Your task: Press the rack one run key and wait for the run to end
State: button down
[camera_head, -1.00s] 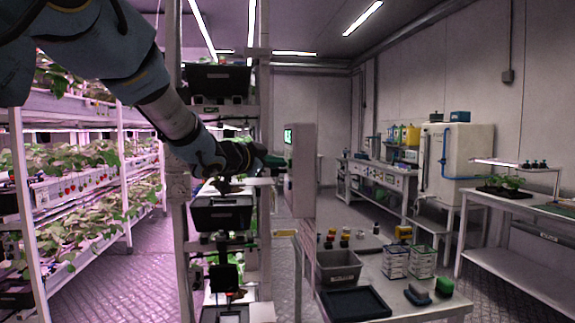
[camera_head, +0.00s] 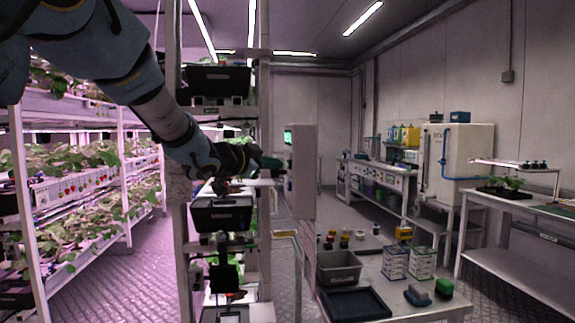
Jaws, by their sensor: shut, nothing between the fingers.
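A pale control cabinet (camera_head: 303,172) stands edge-on near the middle of the picture. Its left face carries a small lit green screen (camera_head: 288,136). My gripper (camera_head: 278,164) is at the end of my arm, just left of that face and below the screen. Its fingers look shut and empty. I cannot tell whether the fingertips touch the face. The run key does not show; the face is seen too obliquely and my gripper is in front of it.
A rack post with black bins (camera_head: 222,214) stands below my arm. Planted racks (camera_head: 75,190) line the left. A table (camera_head: 390,290) at the lower right holds a grey bin (camera_head: 340,266), a black tray (camera_head: 354,304) and small boxes. The floor aisle beyond is open.

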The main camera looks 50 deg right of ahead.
jog(key=shift+w+a, duration=0.1)
jog(key=shift+a, duration=0.05)
jog(key=shift+w+a+p, duration=0.3)
jog(key=shift+w+a, duration=0.5)
jog(key=shift+a, duration=0.15)
jog(key=shift+w+a+p, duration=0.25)
jog(key=shift+w+a, duration=0.5)
jog(key=shift+a, duration=0.2)
jog(key=shift+w, duration=0.1)
